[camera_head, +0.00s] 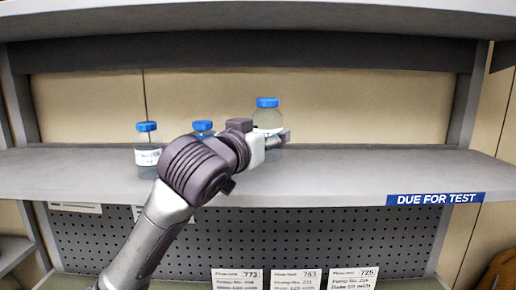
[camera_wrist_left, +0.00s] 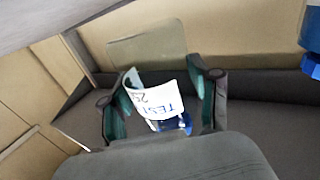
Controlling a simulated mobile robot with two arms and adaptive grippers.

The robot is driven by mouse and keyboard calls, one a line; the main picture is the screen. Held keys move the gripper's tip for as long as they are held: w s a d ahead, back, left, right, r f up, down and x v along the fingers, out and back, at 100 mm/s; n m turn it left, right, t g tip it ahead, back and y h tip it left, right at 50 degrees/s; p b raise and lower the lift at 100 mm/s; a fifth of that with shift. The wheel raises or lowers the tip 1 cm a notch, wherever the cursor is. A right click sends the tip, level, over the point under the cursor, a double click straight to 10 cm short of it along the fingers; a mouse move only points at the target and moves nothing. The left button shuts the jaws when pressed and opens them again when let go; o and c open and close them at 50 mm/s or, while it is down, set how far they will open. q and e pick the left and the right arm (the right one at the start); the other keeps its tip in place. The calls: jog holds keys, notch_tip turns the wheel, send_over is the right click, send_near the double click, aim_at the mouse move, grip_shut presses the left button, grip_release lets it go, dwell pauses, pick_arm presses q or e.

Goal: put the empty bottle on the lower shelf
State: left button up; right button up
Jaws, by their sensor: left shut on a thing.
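My left gripper (camera_head: 276,140) reaches over the grey middle shelf (camera_head: 330,175) and is shut on a clear bottle (camera_head: 267,117) with a blue cap. The bottle is upright and looks empty; its lower part is hidden by the gripper, so I cannot tell whether it touches the shelf. In the left wrist view the two dark green finger pads (camera_wrist_left: 160,103) stand either side of a white label (camera_wrist_left: 157,100) reading "TEST", with some blue behind it. My right gripper is not seen.
A labelled blue-capped bottle (camera_head: 148,157) stands on the shelf at the left. Another blue-capped bottle (camera_head: 203,126) is mostly hidden behind my arm. A "DUE FOR TEST" strip (camera_head: 435,199) marks the shelf edge. Below are a pegboard (camera_head: 330,233) and number cards (camera_head: 297,278). The shelf's right side is clear.

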pick_arm(q)
jog(key=shift+w+a+f, duration=0.35)
jog(key=shift+w, duration=0.3)
jog(key=shift+w+a+f, duration=0.1)
jog(key=shift+w+f, duration=0.1)
notch_tip(320, 180, down, 4)
jog(key=shift+s+a+r+p, duration=0.15)
jog(key=shift+p, duration=0.9)
jog(key=shift+f, duration=0.2)
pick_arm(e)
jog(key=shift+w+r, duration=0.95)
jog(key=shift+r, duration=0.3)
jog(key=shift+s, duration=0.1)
pick_arm(q)
jog(key=o, duration=1)
jog(key=shift+f, duration=0.1)
